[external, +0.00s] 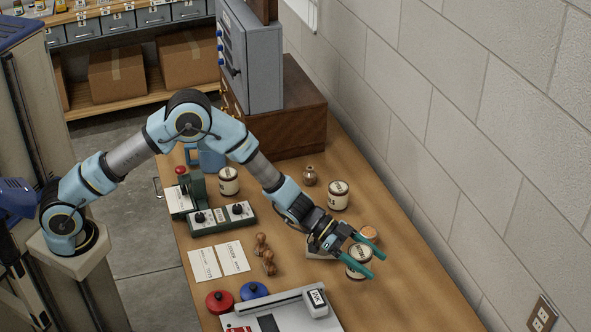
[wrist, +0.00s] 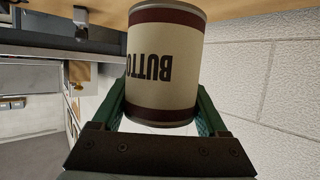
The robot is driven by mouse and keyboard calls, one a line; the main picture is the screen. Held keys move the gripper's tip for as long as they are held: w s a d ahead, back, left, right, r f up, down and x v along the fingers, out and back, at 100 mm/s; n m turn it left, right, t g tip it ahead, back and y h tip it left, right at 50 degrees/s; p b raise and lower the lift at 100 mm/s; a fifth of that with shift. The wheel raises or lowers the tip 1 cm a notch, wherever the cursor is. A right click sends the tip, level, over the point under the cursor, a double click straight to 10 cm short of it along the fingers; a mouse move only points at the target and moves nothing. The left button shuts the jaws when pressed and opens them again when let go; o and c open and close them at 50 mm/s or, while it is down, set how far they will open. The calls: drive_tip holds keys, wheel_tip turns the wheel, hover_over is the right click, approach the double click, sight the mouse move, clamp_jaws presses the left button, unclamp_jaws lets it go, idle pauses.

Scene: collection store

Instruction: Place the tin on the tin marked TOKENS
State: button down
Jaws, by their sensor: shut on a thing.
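My gripper (external: 368,257) is shut on a cream tin with dark red bands (external: 359,263); one finger is on each side of it. In the wrist view this tin (wrist: 165,65) fills the space between the green fingers (wrist: 165,110), and its label, upside down there, reads "BUTTO…". I cannot tell whether it touches the table. Two similar cream tins stand upright on the table: one (external: 338,196) behind my gripper and one (external: 228,182) further left. Their labels are too small to read, so I cannot tell which is marked TOKENS.
A round orange-topped item (external: 370,235) is close beside the gripper. Wooden stamps (external: 268,262), papers (external: 232,257), a green device (external: 222,217) and red and blue round items lie left. The table's right side is clear.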

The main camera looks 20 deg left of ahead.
drive_tip(key=w+a+r+n+t+y, duration=0.3)
drive_tip(key=w+a+r+n+t, duration=0.15)
drive_tip(key=w+a, duration=0.35)
drive_tip(key=w+a+r+n+t+y, duration=0.25)
drive_tip(key=w+a+n+t, duration=0.3)
drive_tip(key=w, duration=0.55)
drive_tip(key=w+a+r+n+t+y, duration=0.2)
drive_tip(key=w+a+r+n+t, duration=0.2)
drive_tip(key=w+a, duration=0.45)
drive_tip(key=w+a+n+y, duration=0.4)
drive_tip(key=a+y, duration=0.1)
drive_tip(key=a, duration=0.6)
drive_tip(key=s+a+f+n+g+y, duration=0.1)
drive_tip(key=s+a+n+g+y, duration=0.3)
drive_tip(key=a, duration=0.8)
drive_tip(key=s+a+f+n+t+y, duration=0.15)
drive_tip(key=a+n+y, duration=0.45)
drive_tip(key=a, duration=0.6)
drive_tip(key=shift+g+y, duration=0.25)
drive_tip(key=shift+g, duration=0.1)
drive_tip(key=shift+a+f+p, duration=0.1)
drive_tip(key=shift+f+p, duration=1.15)
drive_tip(key=shift+f, duration=3.9)
